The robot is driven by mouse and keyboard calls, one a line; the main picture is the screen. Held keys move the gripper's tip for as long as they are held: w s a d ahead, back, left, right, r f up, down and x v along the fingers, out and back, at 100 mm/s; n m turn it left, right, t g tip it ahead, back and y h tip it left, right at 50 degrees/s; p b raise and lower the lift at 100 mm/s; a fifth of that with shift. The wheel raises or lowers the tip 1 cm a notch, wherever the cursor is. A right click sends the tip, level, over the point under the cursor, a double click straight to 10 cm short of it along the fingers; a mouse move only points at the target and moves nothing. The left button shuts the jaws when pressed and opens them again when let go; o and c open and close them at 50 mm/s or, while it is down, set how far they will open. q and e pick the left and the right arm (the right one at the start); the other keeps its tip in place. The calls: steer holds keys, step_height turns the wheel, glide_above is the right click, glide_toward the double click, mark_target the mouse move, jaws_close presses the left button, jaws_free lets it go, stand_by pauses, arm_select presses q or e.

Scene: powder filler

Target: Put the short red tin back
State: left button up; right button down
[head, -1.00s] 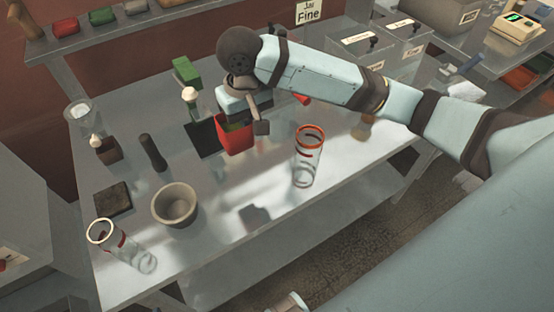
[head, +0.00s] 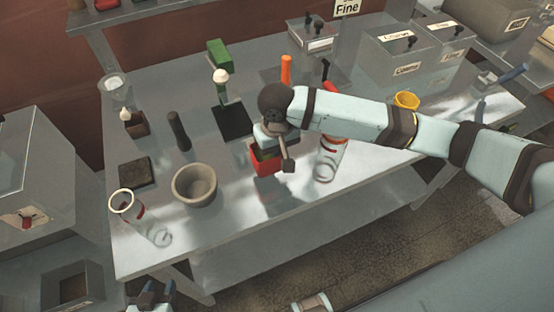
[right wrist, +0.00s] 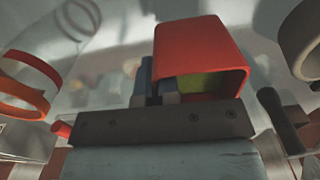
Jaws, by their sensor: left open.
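The short red tin (head: 264,165) is in my right gripper (head: 272,145), over the front middle of the grey table. Something green shows in its open mouth. In the right wrist view, the red tin (right wrist: 198,45) has its mouth turned toward the camera, and the fingers of my right gripper (right wrist: 158,88) are closed at its rim. A reddish reflection lies below the tin; I cannot tell how high it is held. My left gripper (head: 152,293) is open and empty at the bottom edge of the head view, off the table's front.
A grey bowl (head: 194,185), a dark pestle (head: 179,132), a black mat (head: 232,122) and another clear jar (head: 138,215) stand left. Lidded grey bins (head: 405,62) stand at back right.

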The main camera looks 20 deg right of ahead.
mark_target(277, 161)
step_height(277, 161, down, 4)
steer(key=shift+f, duration=0.1)
stand_by(0.4)
steer(key=c, duration=1.4)
jaws_free()
steer(key=shift+f, duration=0.1)
steer(key=shift+o, duration=0.2)
steer(key=shift+r, duration=0.3)
step_height(277, 161, up, 12)
steer(key=shift+f, duration=0.15)
